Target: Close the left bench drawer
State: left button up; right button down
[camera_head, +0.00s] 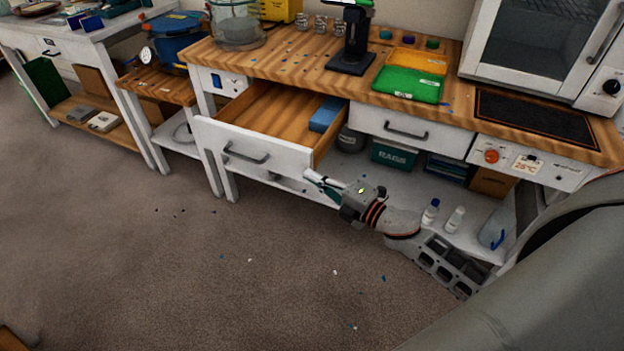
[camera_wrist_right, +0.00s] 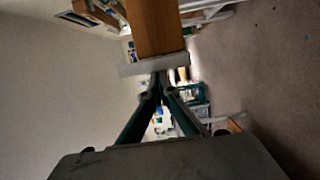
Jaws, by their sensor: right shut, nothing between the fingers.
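The left bench drawer (camera_head: 255,150) stands pulled out of the wooden-topped bench in the head view. Its white front has a dark handle (camera_head: 246,153), and a blue box (camera_head: 327,115) lies inside at the right. My right gripper (camera_head: 312,178) is shut and empty, near the right end of the drawer front and a little below it. In the right wrist view the fingertips (camera_wrist_right: 160,78) meet in front of the pale drawer front edge (camera_wrist_right: 150,64); I cannot tell whether they touch it. My left gripper is not in view.
The right drawer (camera_head: 405,130) is shut. The lower shelf holds a green rags box (camera_head: 394,155) and bottles (camera_head: 430,212). Green and orange trays (camera_head: 408,84) and a black stand (camera_head: 352,60) are on the bench top. The floor (camera_head: 200,270) before the drawer is mostly clear, with small scraps.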

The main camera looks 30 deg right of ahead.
aim_at(333, 132)
jog(key=w+d+b, duration=0.1)
jog(key=w+d, duration=0.2)
jog(key=d, duration=0.1)
jog(key=w+d+b, duration=0.1)
jog(key=w+d, duration=0.2)
jog(key=w+d+b, duration=0.1)
jog(key=w+d, duration=0.1)
jog(key=d, duration=0.2)
jog(key=shift+w+d+f+b, duration=0.3)
jog(key=shift+w+f, duration=0.05)
jog(key=shift+w, duration=0.05)
jog(key=w+d, duration=0.1)
jog(key=w+d+b, duration=0.1)
jog(key=d, duration=0.1)
jog(key=shift+w+r, duration=0.1)
jog(key=shift+w, duration=0.1)
jog(key=shift+w+d, duration=0.15)
jog(key=shift+w+d+r, duration=0.1)
jog(key=shift+d+r, duration=0.05)
jog(key=shift+r, duration=0.05)
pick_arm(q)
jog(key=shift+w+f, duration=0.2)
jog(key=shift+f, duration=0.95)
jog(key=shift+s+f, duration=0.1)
